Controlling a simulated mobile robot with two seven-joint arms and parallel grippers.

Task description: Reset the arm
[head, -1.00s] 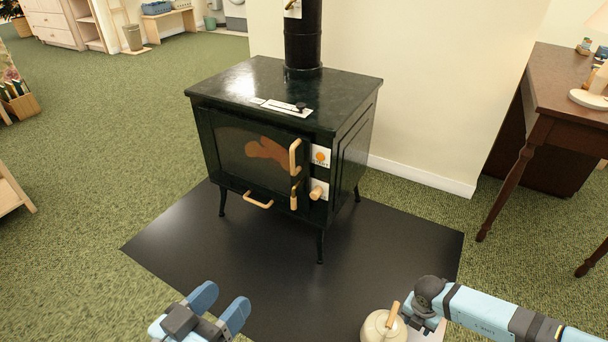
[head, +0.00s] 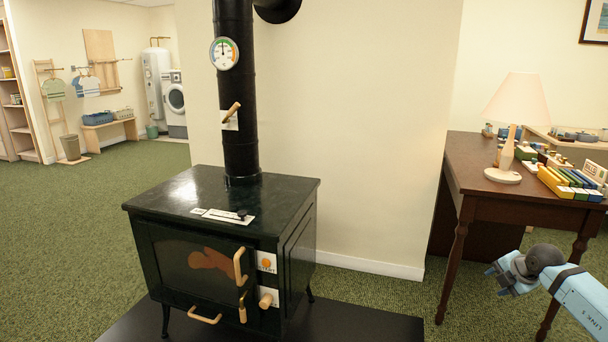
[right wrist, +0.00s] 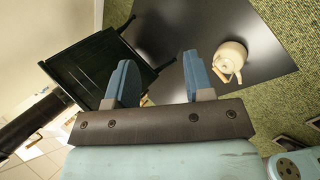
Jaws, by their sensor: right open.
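My right arm (head: 590,302) comes in from the lower right in the head view. Its gripper (head: 497,280) hangs in front of the desk, to the right of the stove. In the right wrist view the gripper's two blue fingers (right wrist: 160,78) are spread apart with nothing between them. My left gripper is out of view.
A black stove (head: 205,262) stands on a dark floor mat (head: 375,328). A cream kettle (right wrist: 230,57) is on the mat, seen in the right wrist view. The wooden desk (head: 490,184) carries a lamp (head: 514,100) and colourful blocks. Green carpet lies open at the left.

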